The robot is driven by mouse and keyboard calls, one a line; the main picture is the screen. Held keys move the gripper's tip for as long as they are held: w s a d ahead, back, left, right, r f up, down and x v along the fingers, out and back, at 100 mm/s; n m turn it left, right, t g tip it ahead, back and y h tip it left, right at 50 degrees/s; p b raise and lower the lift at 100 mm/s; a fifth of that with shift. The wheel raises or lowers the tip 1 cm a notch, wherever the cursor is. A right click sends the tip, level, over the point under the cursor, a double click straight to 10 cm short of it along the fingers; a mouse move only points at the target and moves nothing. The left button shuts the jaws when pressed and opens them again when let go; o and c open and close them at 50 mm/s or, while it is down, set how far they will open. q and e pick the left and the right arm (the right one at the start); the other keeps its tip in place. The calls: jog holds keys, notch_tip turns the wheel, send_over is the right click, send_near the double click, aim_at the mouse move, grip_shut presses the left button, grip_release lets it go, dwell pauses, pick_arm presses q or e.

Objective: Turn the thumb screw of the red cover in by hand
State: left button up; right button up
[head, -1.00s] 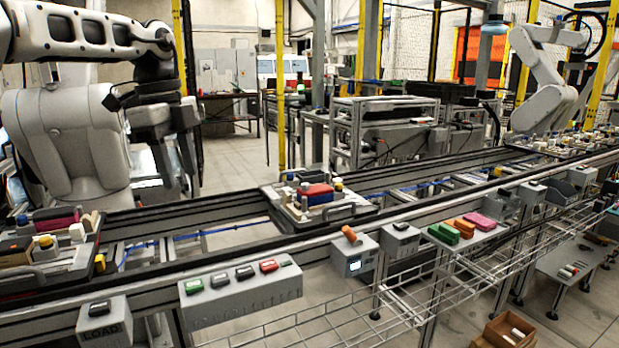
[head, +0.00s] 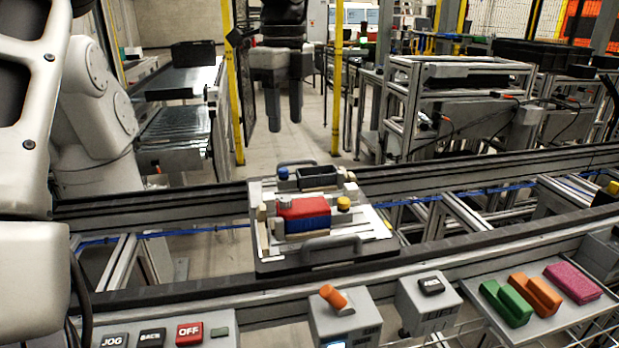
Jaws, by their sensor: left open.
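The red cover (head: 303,208) lies on a blue block (head: 308,224) in a fixture on the dark pallet (head: 264,266). A yellow knob (head: 343,203) stands upright just right of the cover, and a blue knob (head: 283,173) stands behind it. I cannot tell whether either is the cover's thumb screw. My left gripper (head: 283,115) hangs fingers down, open and empty, above and behind the pallet in the picture, apart from the cover. My right gripper is not in view.
The pallet rests on the conveyor rails (head: 463,188), with a handle (head: 331,244) at its front. In front are a control box with a red OFF button (head: 189,333), a box with an orange lever (head: 334,296), and a shelf with green (head: 506,303), orange and pink (head: 573,282) pieces.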

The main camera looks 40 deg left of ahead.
aim_at(285, 198)
pick_arm(q)
jog(key=f, duration=1)
jog(key=s+f, duration=0.1)
jog(key=f, duration=0.4)
jog(key=shift+f+p, duration=0.1)
jog(key=shift+p, duration=0.2)
